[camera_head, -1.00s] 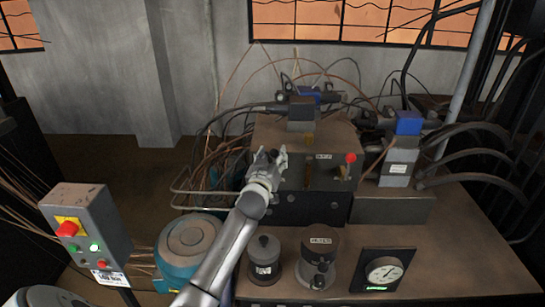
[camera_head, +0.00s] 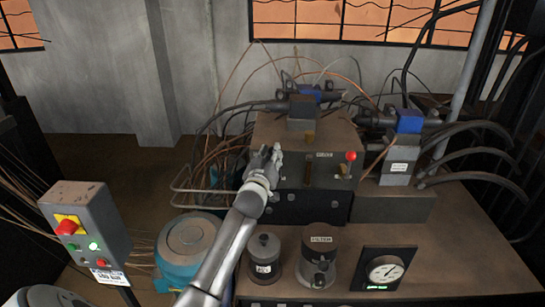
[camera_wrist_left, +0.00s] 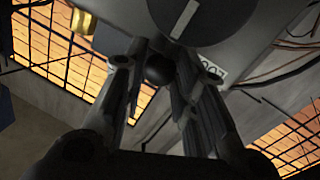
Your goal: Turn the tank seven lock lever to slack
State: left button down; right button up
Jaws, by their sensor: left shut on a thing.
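My left gripper (camera_head: 270,156) is at the left front face of the brown tank block (camera_head: 330,133). In the left wrist view, its fingers (camera_wrist_left: 160,85) are shut on a dark round knob (camera_wrist_left: 160,68), which I take to be the lock lever's end. Above the knob is a dark round hub (camera_wrist_left: 187,14) with a pale line across it. Beside the hub is a white label (camera_wrist_left: 212,73), partly hidden by a finger, with lettering I cannot fully read. In the head view the gripper hides the lever. My right gripper is not in view.
A red-knobbed lever (camera_head: 351,156) stands to the right on the block. A filter housing (camera_head: 319,255), a dark capped canister (camera_head: 264,255) and a gauge (camera_head: 385,270) stand in front. A control box (camera_head: 87,225) is at left. Hoses and cables crowd the back and right.

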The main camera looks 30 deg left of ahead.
pick_arm(q)
jog(key=s+a+f+n+y+b, duration=0.2)
jog(key=a+f+n+b, duration=0.1)
jog(key=n, duration=0.9)
jog(key=shift+s+a+f+t+y+b, duration=0.35)
jog(key=shift+a+b, duration=0.25)
jog(key=shift+b, duration=0.45)
jog(key=shift+f, duration=0.15)
jog(key=c, duration=1.1)
grip_release()
jog(key=shift+c, duration=0.2)
jog(key=v, duration=1.2)
